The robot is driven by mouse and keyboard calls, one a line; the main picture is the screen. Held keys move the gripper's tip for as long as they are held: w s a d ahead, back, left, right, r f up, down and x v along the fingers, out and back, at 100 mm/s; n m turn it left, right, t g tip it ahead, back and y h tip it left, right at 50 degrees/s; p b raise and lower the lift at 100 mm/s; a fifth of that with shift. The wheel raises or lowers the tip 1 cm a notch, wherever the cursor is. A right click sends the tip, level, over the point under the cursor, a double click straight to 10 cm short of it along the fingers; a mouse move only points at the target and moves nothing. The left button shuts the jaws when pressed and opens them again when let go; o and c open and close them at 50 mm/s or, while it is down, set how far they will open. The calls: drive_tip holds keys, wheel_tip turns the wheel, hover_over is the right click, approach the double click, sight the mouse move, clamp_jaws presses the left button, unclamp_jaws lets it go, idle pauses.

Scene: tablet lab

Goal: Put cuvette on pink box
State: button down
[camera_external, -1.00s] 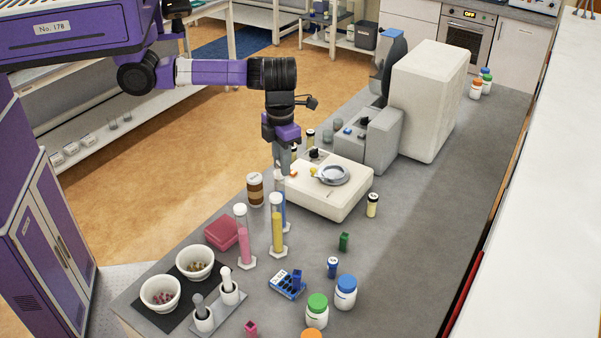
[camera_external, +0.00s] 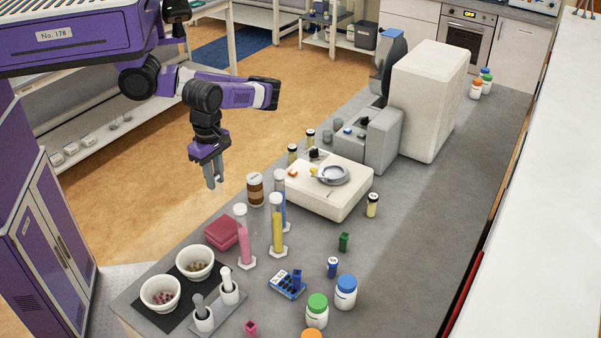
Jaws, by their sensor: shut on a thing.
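The pink box (camera_external: 222,231) sits closed on the grey bench, behind the white bowls and left of the tall cylinders. My gripper (camera_external: 214,186) points down above and behind the box in the picture, well clear of the bench. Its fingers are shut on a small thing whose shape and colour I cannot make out. A green cuvette-like block (camera_external: 343,242) stands on the bench to the right. A similar pink one (camera_external: 251,328) is at the front edge of the picture, and a blue one (camera_external: 297,279) stands at the blue rack (camera_external: 287,291).
Pink, yellow (camera_external: 278,230) and blue cylinders stand right of the box. Two bowls (camera_external: 161,293) and mortar-like holders (camera_external: 230,290) are in front. A brown-banded jar (camera_external: 255,190) stands behind. The white balance (camera_external: 330,201) and a large white instrument (camera_external: 425,95) are farther back.

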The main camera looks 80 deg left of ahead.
wheel_tip(320, 180, down, 13)
drive_tip(key=shift+r, duration=0.2)
drive_tip(key=shift+f, duration=0.1)
drive_tip(key=shift+f+b, duration=0.15)
drive_tip(key=shift+b, duration=0.2)
drive_tip(key=c, duration=1.3)
unclamp_jaws()
drive_tip(key=shift+o, duration=0.2)
wheel_tip(320, 180, up, 12)
drive_tip(key=shift+r+p, duration=0.25)
drive_tip(key=shift+p, duration=0.2)
